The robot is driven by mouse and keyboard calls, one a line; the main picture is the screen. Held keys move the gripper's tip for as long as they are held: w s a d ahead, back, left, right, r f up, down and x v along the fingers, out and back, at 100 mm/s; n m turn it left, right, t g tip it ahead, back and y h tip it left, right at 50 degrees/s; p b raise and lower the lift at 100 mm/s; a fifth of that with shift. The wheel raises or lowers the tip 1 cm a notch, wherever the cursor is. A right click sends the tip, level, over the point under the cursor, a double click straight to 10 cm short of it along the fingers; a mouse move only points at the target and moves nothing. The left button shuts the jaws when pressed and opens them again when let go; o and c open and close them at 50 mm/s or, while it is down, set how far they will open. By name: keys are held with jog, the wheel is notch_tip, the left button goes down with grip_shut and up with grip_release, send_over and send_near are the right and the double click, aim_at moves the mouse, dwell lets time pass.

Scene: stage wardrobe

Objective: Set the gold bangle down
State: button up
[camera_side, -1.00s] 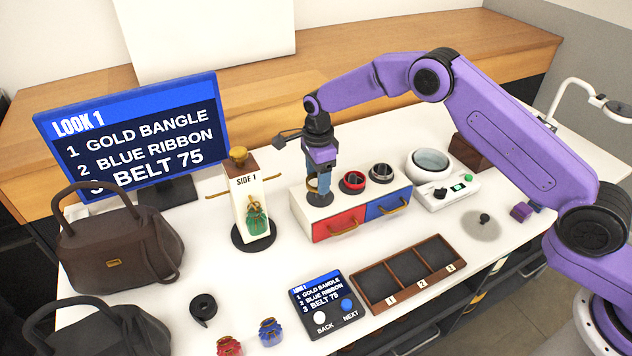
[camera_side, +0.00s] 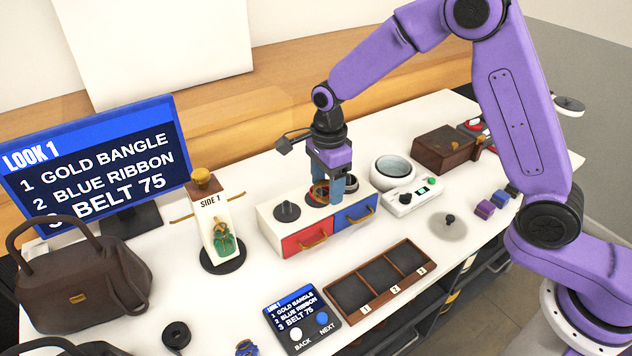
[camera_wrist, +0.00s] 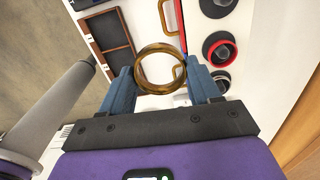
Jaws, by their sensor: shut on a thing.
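The gold bangle (camera_wrist: 138,72) is held between the two blue fingers of my gripper (camera_wrist: 162,88) in the wrist view. The left post (camera_side: 287,211) on the box is bare. The three-compartment wooden tray (camera_side: 397,288), numbered 1 to 3, stands in front of the box and is empty.
A screen (camera_side: 95,165) lists gold bangle, blue ribbon and belt 75. A small button panel (camera_side: 302,318) is left of the tray. A card figure (camera_side: 213,232) stands left of the box. A white bowl device (camera_side: 395,170) and brown box (camera_side: 443,150) are to the right.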

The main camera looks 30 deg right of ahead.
jog(key=s+d+r+n, duration=0.2)
jog(key=s+d+n, duration=0.1)
jog(key=d+n, duration=0.6)
jog(key=s+d+r+n, duration=0.2)
jog(key=s+d+n, duration=0.1)
jog(key=d+n, duration=0.6)
send_near(393, 169)
jog(key=shift+n, duration=0.3)
jog(key=s+a+r, duration=0.1)
jog(key=s, duration=0.1)
jog(key=s+a, duration=0.2)
jog(key=s, duration=0.1)
jog(key=s+a+r, duration=0.1)
jog(key=s, duration=0.1)
jog(key=shift+s+a+r, duration=0.3)
jog(key=shift+s, duration=0.1)
jog(key=w+f, duration=0.2)
jog(key=w+d+f, duration=0.1)
jog(key=w+f, duration=0.1)
jog(key=shift+f, duration=0.35)
jog(key=shift+w+d+f, duration=0.15)
jog(key=shift+w+f, duration=0.35)
jog(key=shift+f, duration=1.65)
jog(key=shift+f, duration=0.15)
